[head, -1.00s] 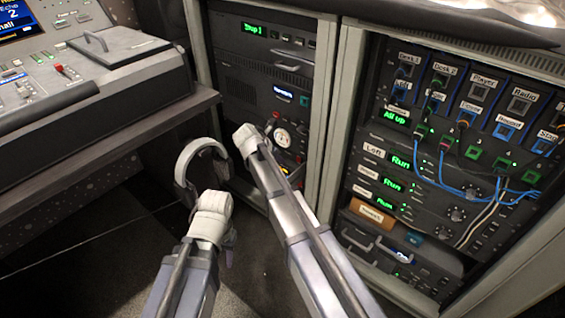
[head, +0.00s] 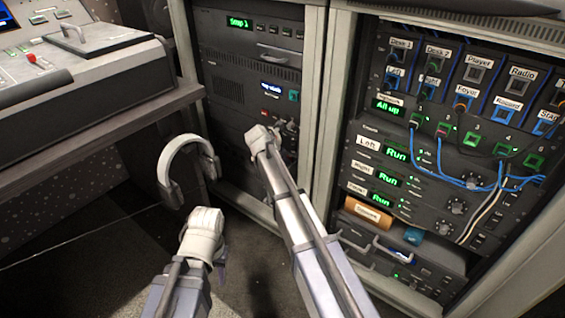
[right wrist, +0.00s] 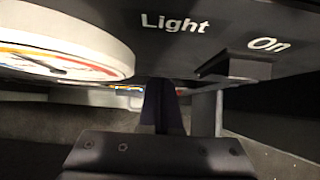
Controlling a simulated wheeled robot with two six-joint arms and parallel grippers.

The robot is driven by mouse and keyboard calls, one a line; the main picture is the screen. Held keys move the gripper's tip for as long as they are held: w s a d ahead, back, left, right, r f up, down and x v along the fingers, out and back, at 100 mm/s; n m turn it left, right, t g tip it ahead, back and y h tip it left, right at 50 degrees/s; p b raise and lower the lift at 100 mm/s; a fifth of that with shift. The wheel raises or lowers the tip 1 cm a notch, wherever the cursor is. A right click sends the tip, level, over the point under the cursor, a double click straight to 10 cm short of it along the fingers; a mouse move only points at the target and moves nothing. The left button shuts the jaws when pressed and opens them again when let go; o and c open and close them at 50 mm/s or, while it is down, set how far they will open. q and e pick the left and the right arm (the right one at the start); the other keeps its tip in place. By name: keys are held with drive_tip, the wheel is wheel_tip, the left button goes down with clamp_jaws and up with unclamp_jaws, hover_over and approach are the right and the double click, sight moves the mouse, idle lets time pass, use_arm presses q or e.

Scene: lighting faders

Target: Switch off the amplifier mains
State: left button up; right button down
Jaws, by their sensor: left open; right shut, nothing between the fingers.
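My right gripper (head: 270,132) is at the lower panel of the left rack, its fingers shut and empty. In the right wrist view its shut fingers (right wrist: 165,105) are close below the panel face, between a round white meter (right wrist: 60,45) and a dark switch (right wrist: 235,68) labelled "On". A "Light" label is above. I cannot tell whether the fingers touch anything. In the head view the arm hides the meter. My left gripper (head: 205,228) hangs low, open, away from the racks. I cannot pick out an amplifier mains label. Green "Run" displays (head: 397,155) glow on units in the right rack.
Headphones (head: 168,165) hang beside the desk (head: 95,115), just left of the left rack (head: 235,60). The right rack (head: 345,110) has patch cables looping across its front and a drawer with handles (head: 385,255) below. Floor shows between desk and racks.

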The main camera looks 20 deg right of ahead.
drive_tip(key=shift+w+d+f+b, duration=0.2)
drive_tip(key=shift+d+f+b, duration=0.05)
drive_tip(key=shift+f+b, duration=0.15)
drive_tip(key=shift+f, duration=0.1)
drive_tip(key=shift+r, duration=0.25)
